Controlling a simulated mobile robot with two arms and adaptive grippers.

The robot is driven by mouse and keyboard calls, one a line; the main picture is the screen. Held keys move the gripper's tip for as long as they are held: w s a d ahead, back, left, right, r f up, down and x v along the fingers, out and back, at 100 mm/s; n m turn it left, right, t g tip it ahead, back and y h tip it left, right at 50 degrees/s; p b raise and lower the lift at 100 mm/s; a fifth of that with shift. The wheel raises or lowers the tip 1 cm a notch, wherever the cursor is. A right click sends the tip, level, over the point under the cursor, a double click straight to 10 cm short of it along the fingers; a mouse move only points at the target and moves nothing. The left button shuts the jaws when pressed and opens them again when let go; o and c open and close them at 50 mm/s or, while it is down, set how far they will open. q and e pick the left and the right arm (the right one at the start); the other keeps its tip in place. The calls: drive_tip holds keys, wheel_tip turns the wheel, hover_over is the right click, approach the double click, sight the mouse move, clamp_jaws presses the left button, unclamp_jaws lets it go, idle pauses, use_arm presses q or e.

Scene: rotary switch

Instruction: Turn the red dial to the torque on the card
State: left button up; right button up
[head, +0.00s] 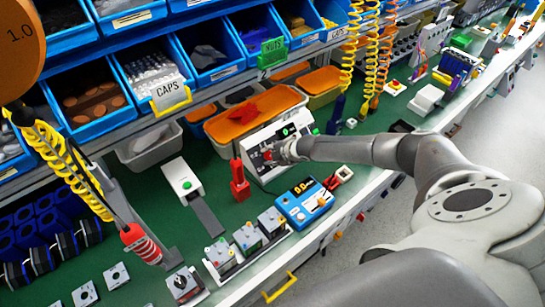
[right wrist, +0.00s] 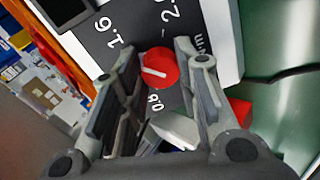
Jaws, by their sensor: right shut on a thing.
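The red dial (right wrist: 161,67) shows in the right wrist view with a white pointer line, on a dark face with 1.6, 0.8 and a partly hidden number starting with 2. Which mark the pointer lines up with is hard to tell. My right gripper (right wrist: 155,95) is shut on the dial, one finger on each side. In the head view, my right gripper (head: 281,152) reaches the white dial box (head: 262,172) from the right and the dial (head: 267,156) peeks out beside it. My left gripper is out of view.
A blue device (head: 305,203) sits in front of the dial box. A red upright part (head: 239,180) and a row of small grey boxes (head: 246,238) stand to its left. Coiled yellow cords (head: 350,45) hang nearby.

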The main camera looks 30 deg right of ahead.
drive_tip(key=shift+s+a+f+m+b, duration=0.1)
drive_tip(key=shift+a+f+m+b, duration=0.05)
drive_tip(key=shift+m, duration=0.4)
drive_tip(key=shift+a+f+m+b, duration=0.1)
drive_tip(key=shift+m+b, duration=0.05)
drive_tip(key=shift+m, duration=0.4)
drive_tip(key=o, duration=1)
drive_tip(key=shift+r, duration=0.1)
drive_tip(key=shift+o, duration=0.2)
drive_tip(key=shift+w, duration=0.2)
drive_tip(key=shift+d, duration=0.1)
drive_tip(key=v, duration=1.2)
